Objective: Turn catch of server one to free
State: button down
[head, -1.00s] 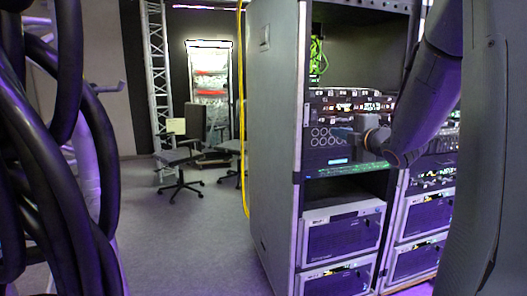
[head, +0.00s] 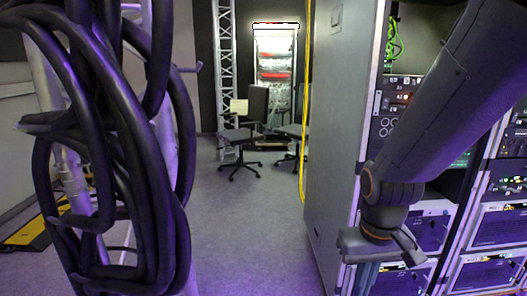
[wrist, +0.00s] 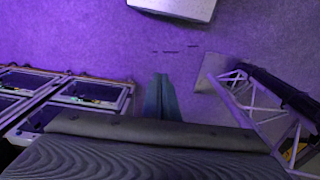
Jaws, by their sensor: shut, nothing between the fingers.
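Server boxes sit low in the rack: an upper left one (head: 425,232), a lower left one (head: 408,284) and others to the right (head: 502,226). No readable label shows which is server one, and no catch can be made out. My gripper (head: 364,280) points down in front of the rack's left front edge. Its fingers are together and empty, and they also show in the wrist view (wrist: 162,98). My arm and wrist hide part of the left servers. In the wrist view the server fronts (wrist: 95,95) lie left of my fingers, apart from them.
A thick bundle of black cables (head: 110,130) hangs close at the left. The rack's grey side wall (head: 340,130) carries a yellow cable (head: 305,100). Chairs (head: 245,130) and a truss tower (head: 224,60) stand behind. Open floor (head: 255,230) lies between cables and rack.

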aim_at(433, 223)
jog(key=z, duration=0.75)
